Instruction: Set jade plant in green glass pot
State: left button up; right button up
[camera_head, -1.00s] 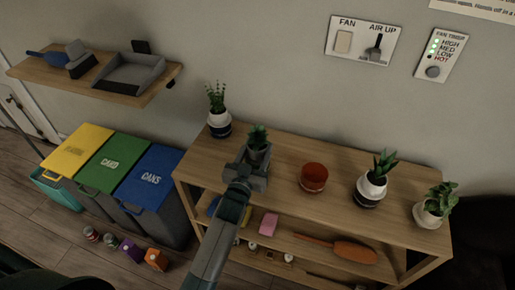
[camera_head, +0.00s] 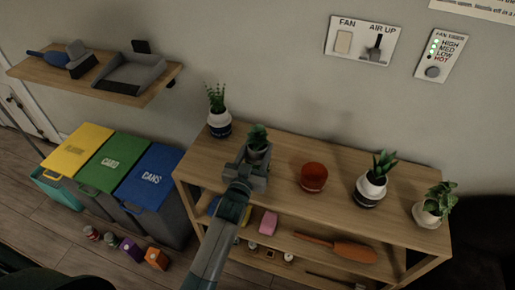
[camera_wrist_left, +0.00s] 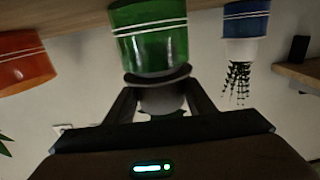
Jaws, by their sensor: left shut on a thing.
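My left gripper (camera_head: 254,168) is shut on a small grey inner pot (camera_wrist_left: 162,99) holding a green plant (camera_head: 257,137), taken to be the jade plant. In the left wrist view, which is upside down, the green glass pot (camera_wrist_left: 150,40) stands on the shelf top, in line with the held pot. A dark rim lies between the two. I cannot tell whether the held pot's base is inside the green pot or just above it. My right gripper is not in view.
On the wooden shelf top (camera_head: 330,215) stand a blue-and-white potted plant (camera_head: 219,124) to the left, an empty red pot (camera_head: 313,177) to the right, then a black-and-white potted plant (camera_head: 369,190) and a white-potted plant (camera_head: 428,216). Colored bins (camera_head: 110,165) stand left.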

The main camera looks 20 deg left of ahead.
pick_arm(q)
jog(key=shift+f+b, duration=0.4)
jog(key=shift+f, duration=0.15)
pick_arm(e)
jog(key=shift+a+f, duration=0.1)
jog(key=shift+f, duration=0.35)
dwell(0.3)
pick_arm(q)
jog(key=o, duration=0.9)
jog(key=shift+s+f, duration=0.1)
jog(key=shift+s, duration=0.05)
jog(key=shift+s, duration=0.15)
jog(key=s+b, duration=0.4)
jog(key=s, duration=1.3)
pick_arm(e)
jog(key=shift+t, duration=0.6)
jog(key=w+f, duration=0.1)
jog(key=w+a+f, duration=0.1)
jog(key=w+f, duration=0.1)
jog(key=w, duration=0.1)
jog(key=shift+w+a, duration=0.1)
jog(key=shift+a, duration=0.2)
pick_arm(q)
jog(key=shift+w, duration=0.1)
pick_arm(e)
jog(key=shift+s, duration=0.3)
